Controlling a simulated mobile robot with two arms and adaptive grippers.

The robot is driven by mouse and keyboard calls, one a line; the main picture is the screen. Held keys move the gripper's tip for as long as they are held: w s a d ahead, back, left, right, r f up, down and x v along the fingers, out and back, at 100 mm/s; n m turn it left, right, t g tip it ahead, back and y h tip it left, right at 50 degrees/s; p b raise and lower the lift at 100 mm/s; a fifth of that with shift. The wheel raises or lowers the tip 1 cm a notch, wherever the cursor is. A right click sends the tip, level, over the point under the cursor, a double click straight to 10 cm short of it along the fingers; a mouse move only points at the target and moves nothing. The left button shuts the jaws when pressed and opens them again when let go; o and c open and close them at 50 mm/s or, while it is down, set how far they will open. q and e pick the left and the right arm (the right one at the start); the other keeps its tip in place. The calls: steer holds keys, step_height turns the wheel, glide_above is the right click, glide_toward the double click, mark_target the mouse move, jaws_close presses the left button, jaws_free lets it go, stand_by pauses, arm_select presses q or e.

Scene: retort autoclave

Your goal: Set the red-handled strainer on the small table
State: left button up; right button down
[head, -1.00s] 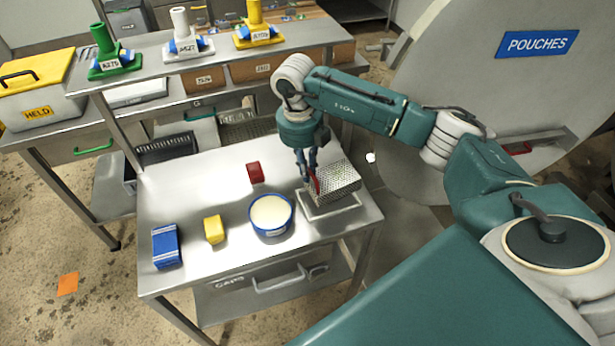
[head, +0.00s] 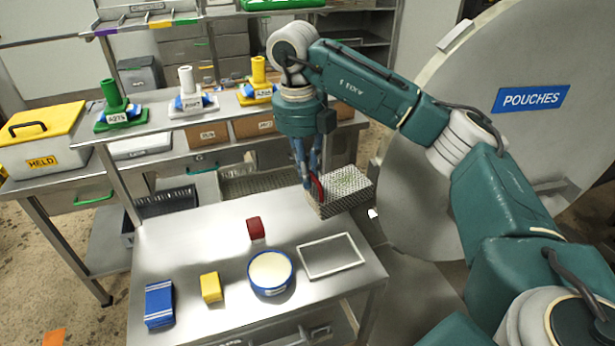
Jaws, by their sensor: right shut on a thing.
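The red-handled strainer is a mesh basket (head: 346,191) with a red handle (head: 319,187). My right gripper (head: 313,187) is shut on the red handle. The strainer is held at the far right of the small steel table (head: 205,248), apart from the white rectangular frame (head: 332,256) that lies on the table nearer the front. The gripper's fingers hide part of the handle. My left gripper is not in view.
On the table are a blue-rimmed bowl (head: 271,273), a yellow block (head: 211,287), a blue box (head: 159,304) and a red block (head: 256,228). A shelf with green, white and yellow stands (head: 188,95) is behind. A large round door (head: 480,150) stands right.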

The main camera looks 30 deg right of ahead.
step_height(320, 180, up, 4)
steer(key=p, duration=0.3)
steer(key=shift+f, duration=0.15)
steer(key=shift+f, duration=0.1)
steer(key=shift+a+f+n, duration=0.1)
steer(key=shift+f+n, duration=0.05)
steer(key=shift+n, duration=0.15)
steer(key=s+a+f+m+b, duration=0.1)
steer(key=s+a+f+m, duration=0.2)
steer(key=m, duration=0.8)
steer(key=s+a+f+m+y+b, duration=0.1)
steer(key=s+a+f+m, duration=0.2)
steer(key=s+a+m, duration=0.3)
steer(key=s+a+f+m+y, duration=0.1)
steer(key=s+a+f+m, duration=0.3)
steer(key=m, duration=1.2)
steer(key=s, duration=0.3)
steer(key=shift+s+a+m+b, duration=0.15)
steer(key=shift+s+m+b, duration=0.15)
steer(key=shift+m+b, duration=0.1)
